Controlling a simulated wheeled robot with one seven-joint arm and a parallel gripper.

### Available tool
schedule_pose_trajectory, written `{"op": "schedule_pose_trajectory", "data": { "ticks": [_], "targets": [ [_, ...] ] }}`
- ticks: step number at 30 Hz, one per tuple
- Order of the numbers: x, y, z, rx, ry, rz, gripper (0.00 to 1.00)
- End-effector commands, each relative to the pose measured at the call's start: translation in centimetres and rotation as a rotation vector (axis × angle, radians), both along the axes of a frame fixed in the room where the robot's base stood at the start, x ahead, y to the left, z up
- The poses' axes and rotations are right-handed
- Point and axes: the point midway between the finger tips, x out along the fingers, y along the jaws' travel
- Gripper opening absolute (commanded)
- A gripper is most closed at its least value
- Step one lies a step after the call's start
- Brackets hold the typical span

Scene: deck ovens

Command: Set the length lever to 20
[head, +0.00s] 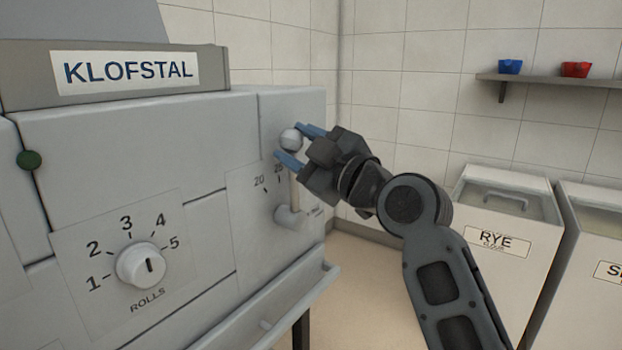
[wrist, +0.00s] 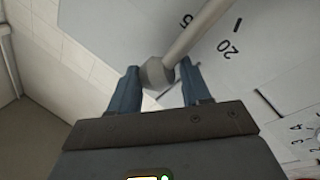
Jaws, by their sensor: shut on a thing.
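The length lever is a pale rod with a round knob (head: 291,139) on the right part of the machine's front, rising nearly upright from its pivot (head: 290,215). My gripper (head: 300,144) has its blue fingers on either side of the knob, shut on it. In the wrist view the knob (wrist: 155,73) sits between the fingertips. The "20" mark (head: 259,180) is left of the rod; it also shows in the wrist view (wrist: 228,46). There the rod passes between "20" and a figure "5" (wrist: 187,20), near or over a partly hidden label. Which exact setting it points at is unclear.
A rolls dial (head: 140,266) numbered 1 to 5 is on the machine front at left. A rail (head: 300,305) runs below. A rye flour bin (head: 500,225) stands at right, under a shelf (head: 550,80) with a blue and a red container.

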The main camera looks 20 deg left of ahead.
Motion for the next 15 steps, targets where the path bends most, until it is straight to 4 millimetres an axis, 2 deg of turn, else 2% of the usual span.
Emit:
{"op": "schedule_pose_trajectory", "data": {
  "ticks": [1, 15],
  "targets": [
    [0.1, -0.7, -1.1, -0.011, -0.039, -0.017, 0.0],
    [-3.8, 0.8, -1.8, -0.117, -0.322, -0.016, 0.0]
  ]
}}
